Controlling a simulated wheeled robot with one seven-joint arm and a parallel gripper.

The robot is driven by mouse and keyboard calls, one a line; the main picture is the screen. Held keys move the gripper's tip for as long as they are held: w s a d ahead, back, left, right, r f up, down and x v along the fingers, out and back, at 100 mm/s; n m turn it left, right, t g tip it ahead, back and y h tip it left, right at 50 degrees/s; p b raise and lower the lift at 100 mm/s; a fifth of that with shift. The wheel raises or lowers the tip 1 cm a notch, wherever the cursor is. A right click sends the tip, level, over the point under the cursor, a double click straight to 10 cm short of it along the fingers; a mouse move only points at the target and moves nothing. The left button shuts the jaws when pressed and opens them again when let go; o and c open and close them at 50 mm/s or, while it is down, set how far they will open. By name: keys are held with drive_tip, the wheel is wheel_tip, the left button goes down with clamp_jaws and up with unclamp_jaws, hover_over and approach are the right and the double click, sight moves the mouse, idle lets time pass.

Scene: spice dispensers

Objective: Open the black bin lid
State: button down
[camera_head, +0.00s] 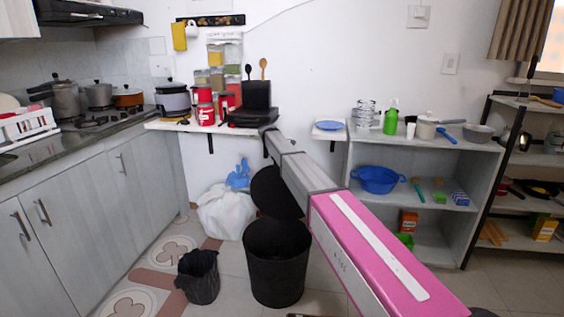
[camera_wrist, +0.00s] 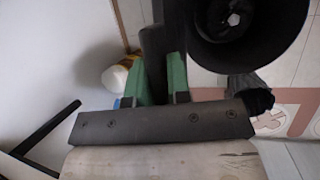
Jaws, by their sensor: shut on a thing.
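The black bin (camera_head: 276,270) stands on the floor in the head view, its mouth uncovered. Its round black lid (camera_head: 275,193) is tipped up steeply above the back of the rim, partly covered by my arm. In the wrist view the bin's open mouth (camera_wrist: 236,20) shows at the top right. The lid (camera_wrist: 153,40) appears there as a dark strip seen nearly edge-on. My gripper (camera_wrist: 156,65), with green fingers, is shut on the lid, one finger on each side of it. In the head view my fingers cannot be made out.
A small bin with a black bag (camera_head: 198,276) stands left of the black bin. A white bag (camera_head: 227,211) lies behind it, near the wall. A wall shelf (camera_head: 210,127) is above, and a grey shelf unit (camera_head: 352,203) stands to the right.

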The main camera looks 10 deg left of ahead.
drive_tip(key=c, duration=1.2)
unclamp_jaws()
drive_tip(key=shift+f, duration=0.2)
drive_tip(key=shift+o, duration=0.2)
drive_tip(key=shift+r, duration=0.1)
drive_tip(key=v, duration=1)
drive_tip(key=shift+r, duration=0.3)
drive_tip(key=shift+a, duration=0.1)
